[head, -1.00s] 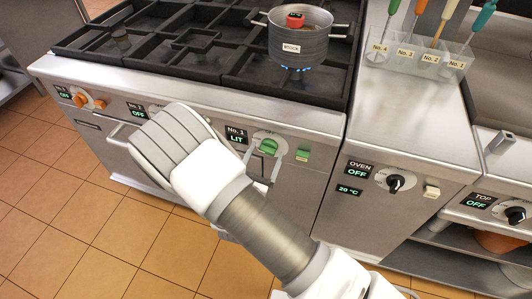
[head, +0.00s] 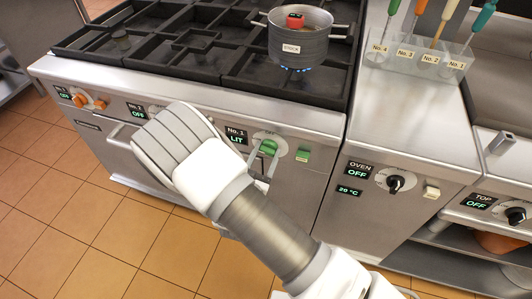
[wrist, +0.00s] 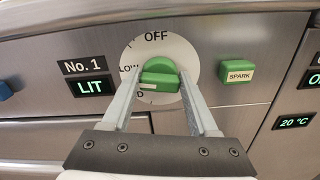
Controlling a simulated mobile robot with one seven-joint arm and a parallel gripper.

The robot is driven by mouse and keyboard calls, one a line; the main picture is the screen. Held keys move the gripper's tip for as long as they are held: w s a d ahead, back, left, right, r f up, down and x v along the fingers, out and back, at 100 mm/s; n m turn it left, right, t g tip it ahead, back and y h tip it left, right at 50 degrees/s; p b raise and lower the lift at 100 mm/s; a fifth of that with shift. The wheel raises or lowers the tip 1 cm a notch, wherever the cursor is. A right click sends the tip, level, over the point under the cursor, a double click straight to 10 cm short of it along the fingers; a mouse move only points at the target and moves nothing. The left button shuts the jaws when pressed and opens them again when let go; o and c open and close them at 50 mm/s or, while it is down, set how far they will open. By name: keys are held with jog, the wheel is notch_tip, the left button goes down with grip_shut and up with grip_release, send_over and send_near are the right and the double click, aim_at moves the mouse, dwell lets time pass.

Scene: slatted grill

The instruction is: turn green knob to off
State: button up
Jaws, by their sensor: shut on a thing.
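The green knob (wrist: 160,76) sits on a white dial (wrist: 183,52) marked OFF at the top and LOW at the left. Its pale pointer mark is at the lower left, between LOW and a partly hidden label. My gripper (wrist: 160,90) is shut on the green knob, one finger on each side. In the head view the green knob (head: 268,147) shows past my gripper (head: 260,160), which is partly hidden behind my wrist. The No. 1 display (wrist: 90,87) reads LIT. A blue flame (head: 297,69) burns under the pot (head: 299,40).
A green SPARK button (wrist: 238,73) is just right of the dial. An oven knob (head: 395,183) and its OFF display are farther right. A blue control (wrist: 4,91) shows at the left edge of the wrist view.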

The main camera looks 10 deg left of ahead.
jog(key=m+b, duration=0.1)
jog(key=m, duration=0.1)
jog(key=m+b, duration=0.1)
jog(key=shift+f+m, duration=0.2)
jog(key=shift+m, duration=0.2)
jog(key=m+b, duration=0.4)
jog(key=shift+d+f+m, duration=0.15)
jog(key=shift+m, duration=0.15)
jog(key=m+b, duration=0.7)
jog(key=b, duration=0.3)
jog(key=shift+m, duration=0.3)
jog(key=o, duration=1.4)
